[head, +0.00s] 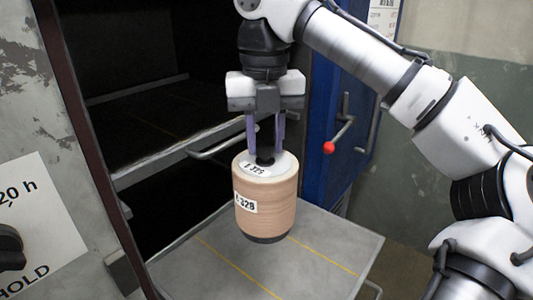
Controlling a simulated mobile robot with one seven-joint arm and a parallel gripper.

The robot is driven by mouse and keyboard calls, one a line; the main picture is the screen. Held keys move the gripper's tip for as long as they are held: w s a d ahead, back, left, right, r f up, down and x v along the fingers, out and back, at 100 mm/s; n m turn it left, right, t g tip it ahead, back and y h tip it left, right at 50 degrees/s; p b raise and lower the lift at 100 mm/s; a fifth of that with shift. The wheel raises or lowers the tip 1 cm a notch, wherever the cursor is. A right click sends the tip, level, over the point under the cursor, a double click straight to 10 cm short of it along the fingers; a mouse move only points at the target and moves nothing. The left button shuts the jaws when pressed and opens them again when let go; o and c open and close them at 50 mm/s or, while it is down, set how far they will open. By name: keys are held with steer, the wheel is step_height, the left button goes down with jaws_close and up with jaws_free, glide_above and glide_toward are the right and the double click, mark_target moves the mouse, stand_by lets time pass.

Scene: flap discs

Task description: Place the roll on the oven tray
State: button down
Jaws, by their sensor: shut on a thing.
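The roll (266,205) is a tan, wound-looking cylinder with a pale top, a dark base and white labels reading about "328". My gripper (265,155) points down and is shut on the dark knob at the top of the roll. The roll hangs upright in front of the oven. The grey oven tray (320,262) with yellow lines is pulled out below it. The roll overlaps the tray in the picture; I cannot tell for sure whether its base is touching the tray.
The dark oven interior (130,60) holds an upper shelf with a front handle (223,146). A blue door (340,90) with a red-knobbed lever (329,147) stands open at the right. A grey panel with a dark knob (10,248) is at the left. The visible tray surface is bare.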

mark_target(265, 161)
step_height(265, 161, down, 18)
steer(key=shift+w+f+b, duration=0.1)
steer(key=shift+f+b, duration=0.1)
steer(key=shift+b, duration=0.7)
steer(key=shift+f, duration=0.15)
steer(key=c, duration=1.1)
jaws_free()
step_height(265, 161, up, 12)
steer(key=shift+r+p, duration=0.15)
steer(key=shift+p, duration=0.15)
